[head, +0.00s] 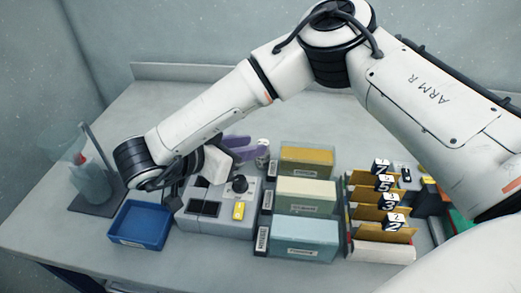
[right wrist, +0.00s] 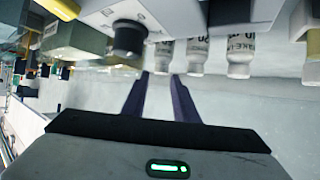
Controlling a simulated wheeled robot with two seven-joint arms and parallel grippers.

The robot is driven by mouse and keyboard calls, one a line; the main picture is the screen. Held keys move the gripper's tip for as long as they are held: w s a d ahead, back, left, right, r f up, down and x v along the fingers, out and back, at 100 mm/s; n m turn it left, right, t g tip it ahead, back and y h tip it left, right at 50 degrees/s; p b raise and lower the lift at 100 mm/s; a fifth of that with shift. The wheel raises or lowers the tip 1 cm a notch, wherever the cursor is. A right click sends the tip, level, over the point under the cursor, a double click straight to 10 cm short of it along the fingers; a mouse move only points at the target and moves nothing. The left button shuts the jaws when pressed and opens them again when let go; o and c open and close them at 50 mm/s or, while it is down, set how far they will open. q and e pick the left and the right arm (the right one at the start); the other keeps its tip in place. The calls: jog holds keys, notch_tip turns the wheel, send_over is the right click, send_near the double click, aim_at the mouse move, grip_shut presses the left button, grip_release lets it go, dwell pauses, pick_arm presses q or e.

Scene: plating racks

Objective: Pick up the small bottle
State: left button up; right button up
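My right gripper (head: 250,147) reaches in from the right over the grey device and has purple fingers. In the right wrist view the two fingers (right wrist: 159,77) are apart, with a clear gap and nothing held between them. Several small white bottles stand in a row beyond the fingertips in that view, which looks upside down. One bottle (right wrist: 163,56) lies in line with the gap, another (right wrist: 196,56) just right of it, and another (right wrist: 239,57) farther right. In the head view a small bottle (head: 262,150) shows at the fingertips; the others are hidden. My left gripper is not in view.
A grey device (head: 218,222) with a black knob stands below the gripper. A blue tray (head: 140,224) and a beaker on a stand (head: 92,180) are left. Boxes (head: 303,238) and a numbered rack (head: 380,250) stand right. The table behind is clear.

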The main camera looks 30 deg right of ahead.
aim_at(263, 142)
jog(key=x, duration=0.6)
jog(key=shift+w+f+p, duration=0.1)
jog(key=shift+w+p, duration=0.05)
jog(key=shift+p, duration=0.15)
grip_shut()
